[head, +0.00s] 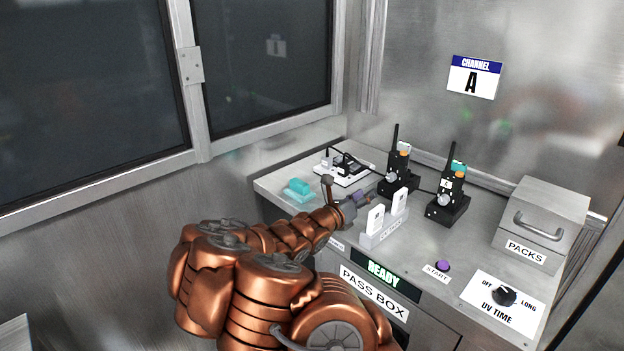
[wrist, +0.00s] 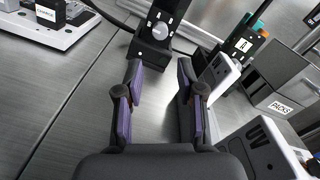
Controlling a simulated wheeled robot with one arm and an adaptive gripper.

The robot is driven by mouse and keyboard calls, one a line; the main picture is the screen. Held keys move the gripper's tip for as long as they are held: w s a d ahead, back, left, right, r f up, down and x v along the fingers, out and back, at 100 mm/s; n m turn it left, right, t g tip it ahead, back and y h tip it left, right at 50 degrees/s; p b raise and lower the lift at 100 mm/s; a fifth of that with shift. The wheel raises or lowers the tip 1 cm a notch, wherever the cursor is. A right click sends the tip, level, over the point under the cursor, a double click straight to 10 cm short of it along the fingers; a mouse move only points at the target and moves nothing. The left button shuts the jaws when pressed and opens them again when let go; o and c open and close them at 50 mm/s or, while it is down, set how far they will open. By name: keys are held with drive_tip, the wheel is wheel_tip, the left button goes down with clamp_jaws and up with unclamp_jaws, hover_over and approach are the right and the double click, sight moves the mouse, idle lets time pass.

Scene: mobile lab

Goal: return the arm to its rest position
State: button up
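My copper arm (head: 270,265) reaches from the lower left over the front of the metal counter. My gripper (head: 345,190) is above the counter, left of a white holder with two upright white pieces. In the wrist view my gripper (wrist: 159,70) is open. Its two purple-padded fingers stand apart with only bare counter visible between them. The right finger is close to one white piece (wrist: 218,74); I cannot tell whether they touch.
The counter (head: 420,245) holds two black radios in chargers (head: 394,180) (head: 447,205), the white holder (head: 372,240), a teal item (head: 298,190), a white board (head: 343,170) with cables, and a PACKS box (head: 540,220). A START button (head: 442,265) and UV dial (head: 504,295) are at front right.

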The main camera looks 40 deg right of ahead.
idle(0.4)
drive_tip(key=s+a+r+m+g+y+p, duration=0.2)
drive_tip(key=s+a+r+m+g+p, duration=0.15)
drive_tip(key=s+r+m, duration=0.4)
drive_tip(key=s+a+r+m+g+y+p, duration=0.25)
drive_tip(key=s+a+r+m, duration=0.35)
drive_tip(key=m, duration=0.3)
drive_tip(key=s+a+f+m+t+y+p, duration=0.1)
drive_tip(key=s+a+y, duration=0.3)
drive_tip(key=a, duration=0.7)
drive_tip(key=s+a+m+t+y+p, duration=0.1)
drive_tip(key=s+a+m+y+p, duration=0.2)
drive_tip(key=a, duration=0.9)
drive_tip(key=s+a+f+m+t+y+p, duration=0.1)
drive_tip(key=s+a+m+y, duration=0.2)
drive_tip(key=a, duration=0.9)
drive_tip(key=s+y, duration=0.1)
drive_tip(key=y, duration=0.2)
drive_tip(key=shift+s+a+f+p, duration=0.2)
drive_tip(key=shift+s+f+p, duration=0.1)
drive_tip(key=shift+p, duration=0.1)
drive_tip(key=shift+d+m+y, duration=0.1)
drive_tip(key=shift+m+y, duration=0.15)
drive_tip(key=shift+m, duration=0.1)
